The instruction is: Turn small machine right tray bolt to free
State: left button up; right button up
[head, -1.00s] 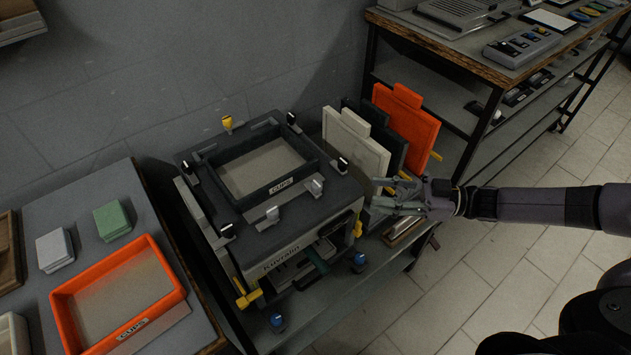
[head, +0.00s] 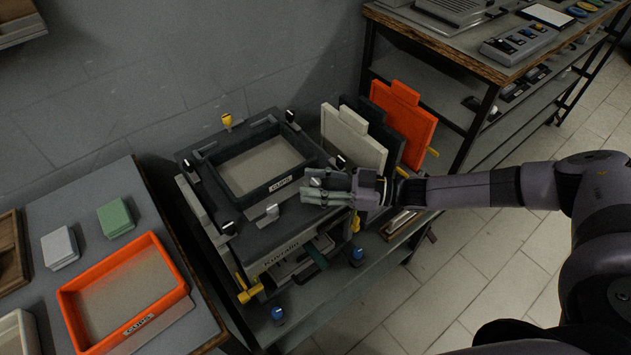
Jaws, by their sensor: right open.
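The small machine (head: 255,243) is a dark boxy unit with a tray (head: 248,199) set in its top. The tray's front wall carries a "CUPS" label. The right tray bolt (head: 316,182), also silver, is at the tray's front right, partly hidden by my right gripper. My right gripper (head: 310,191) is open, with its fingertips at this bolt; I cannot tell whether they touch it. My left gripper is not in view.
White (head: 352,140), black and orange (head: 403,112) panels stand upright right of the machine. A side table at left holds an orange tray (head: 68,309) and small green and grey blocks. Blue-topped knobs (head: 357,255) sit in front of the machine. A shelved bench stands at back right.

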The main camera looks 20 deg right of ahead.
jog(key=shift+c, duration=0.6)
grip_shut()
jog(key=shift+r+m+t+h+p, duration=0.1)
jog(key=shift+m+t+h+p, duration=0.65)
jog(key=shift+t+p, duration=0.3)
jog(key=m+t+h+p, duration=0.4)
jog(key=h+p, duration=0.1)
jog(key=p, duration=0.1)
jog(key=m+t+h+p, duration=0.3)
jog(key=m+h+p, duration=0.2)
jog(key=h+p, duration=0.1)
jog(key=shift+s+t+p, duration=0.1)
jog(key=shift+t+p, duration=0.25)
jog(key=shift+p, duration=0.3)
jog(key=m+h+p, duration=0.1)
jog(key=m+h, duration=0.1)
jog(key=h, duration=0.1)
jog(key=shift+t, duration=0.3)
jog(key=shift+m+h+p, duration=0.4)
jog(key=shift+m+h, duration=0.75)
jog(key=shift+h, duration=0.7)
jog(key=shift+d+h, duration=0.1)
jog(key=shift+h, duration=0.2)
